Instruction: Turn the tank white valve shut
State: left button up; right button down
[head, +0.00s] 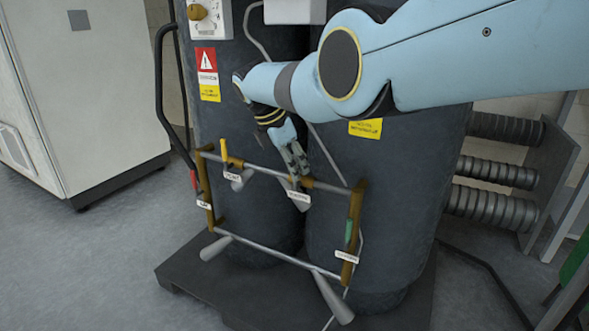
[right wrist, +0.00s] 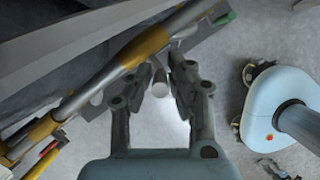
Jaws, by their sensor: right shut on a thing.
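A pipe frame with brass fittings stands in front of two dark tanks. My right gripper (head: 297,170) reaches down from above onto this handle. The label is too small to read. My left gripper is not in view.
A lower pipe (head: 275,254) crosses beneath. A white cabinet (head: 85,90) stands left; ribbed hoses (head: 497,171) are right.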

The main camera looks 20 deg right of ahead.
jog(key=shift+f, duration=0.1)
jog(key=c, duration=1.2)
grip_release()
jog(key=shift+c, duration=0.2)
jog(key=shift+a, duration=0.1)
jog(key=v, duration=1.2)
